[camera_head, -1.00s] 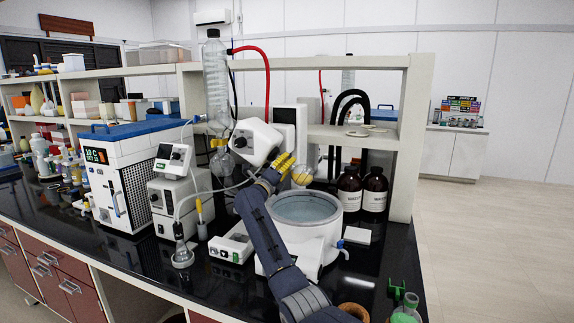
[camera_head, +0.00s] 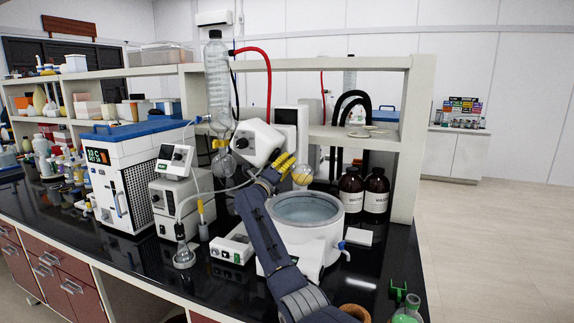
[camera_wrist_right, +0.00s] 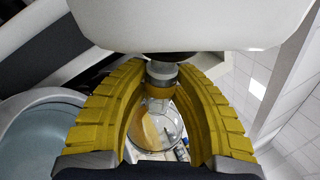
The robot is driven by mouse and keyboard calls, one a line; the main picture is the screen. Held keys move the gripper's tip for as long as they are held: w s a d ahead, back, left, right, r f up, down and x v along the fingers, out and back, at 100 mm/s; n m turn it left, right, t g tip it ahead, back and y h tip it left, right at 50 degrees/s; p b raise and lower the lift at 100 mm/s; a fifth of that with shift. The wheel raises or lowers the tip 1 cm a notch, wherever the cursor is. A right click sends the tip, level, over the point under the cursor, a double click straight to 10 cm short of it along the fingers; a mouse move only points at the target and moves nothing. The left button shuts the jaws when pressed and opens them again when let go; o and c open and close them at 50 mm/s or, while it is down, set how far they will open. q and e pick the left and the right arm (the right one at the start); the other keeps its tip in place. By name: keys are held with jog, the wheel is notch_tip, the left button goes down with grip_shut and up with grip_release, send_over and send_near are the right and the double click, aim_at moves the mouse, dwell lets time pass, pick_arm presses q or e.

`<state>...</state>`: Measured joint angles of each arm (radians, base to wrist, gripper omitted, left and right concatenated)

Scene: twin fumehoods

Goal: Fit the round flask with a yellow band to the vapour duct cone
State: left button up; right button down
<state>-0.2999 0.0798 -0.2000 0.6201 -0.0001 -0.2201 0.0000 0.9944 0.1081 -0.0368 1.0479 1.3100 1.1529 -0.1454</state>
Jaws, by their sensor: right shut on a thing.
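The round flask with a yellow band (camera_head: 303,174) is clear glass and sits at the fingertips of my right gripper (camera_head: 287,165), above the bath's back edge. In the right wrist view the flask bulb (camera_wrist_right: 172,128) shows between the yellow fingers of the right gripper (camera_wrist_right: 163,80), which are shut around its neck. The yellow band (camera_wrist_right: 158,91) is just below the pale neck. A dark duct cone (camera_wrist_right: 170,57) under the white evaporator head (camera_wrist_right: 195,22) lines up closely with the neck. I cannot tell whether they touch. My left gripper is out of view.
The white evaporator head (camera_head: 257,142) is just left of the gripper, with the glass condenser (camera_head: 217,80) above it. The round water bath (camera_head: 305,210) is below. Two brown bottles (camera_head: 375,192) stand to the right, near the shelf post (camera_head: 409,140).

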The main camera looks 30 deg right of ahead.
jog(key=shift+w+a+r, duration=0.1)
jog(key=shift+r, duration=0.1)
dwell(0.4)
jog(key=c, duration=1.1)
grip_release()
jog(key=shift+a, duration=0.1)
jog(key=shift+f, duration=0.1)
jog(key=v, duration=1.2)
